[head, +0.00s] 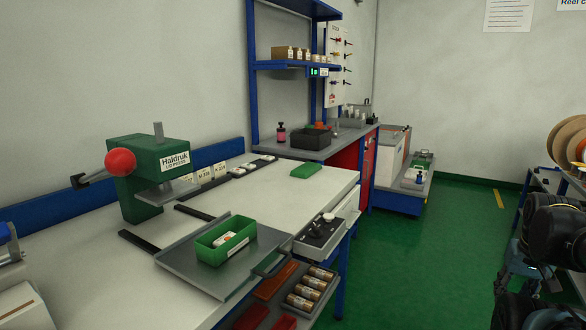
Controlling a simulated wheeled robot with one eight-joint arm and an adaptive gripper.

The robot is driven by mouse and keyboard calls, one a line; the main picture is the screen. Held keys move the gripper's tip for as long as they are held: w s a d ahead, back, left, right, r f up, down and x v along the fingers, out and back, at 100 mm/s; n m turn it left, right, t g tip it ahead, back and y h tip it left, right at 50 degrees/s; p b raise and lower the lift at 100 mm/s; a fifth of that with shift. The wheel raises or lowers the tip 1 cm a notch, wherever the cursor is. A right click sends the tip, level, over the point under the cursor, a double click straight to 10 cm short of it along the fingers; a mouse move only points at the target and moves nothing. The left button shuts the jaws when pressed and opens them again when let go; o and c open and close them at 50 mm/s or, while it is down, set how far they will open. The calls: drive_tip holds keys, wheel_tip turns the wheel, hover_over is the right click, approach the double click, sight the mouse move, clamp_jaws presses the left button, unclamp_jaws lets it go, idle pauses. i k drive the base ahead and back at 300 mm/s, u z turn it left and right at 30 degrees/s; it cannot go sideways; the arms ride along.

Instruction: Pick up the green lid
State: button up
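The green lid (306,170) lies flat near the far right edge of the white worktable, with clear table around it. An open green box (225,240) with a white labelled item inside stands on a grey tray (186,262) nearer to me. Dark parts of what looks like my arm show at the right edge, well away from the lid, over the floor side. I make out no gripper fingers, so I see nothing held.
A green press (150,178) with a red knob stands left on the white worktable (105,282). A dark strip with small parts (252,166) lies left of the lid. Green floor (430,260) is free rightward.

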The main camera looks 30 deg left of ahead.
sight(304, 171)
drive_tip(key=u, duration=0.6)
drive_tip(key=i, duration=1.05)
drive_tip(key=u, duration=0.6)
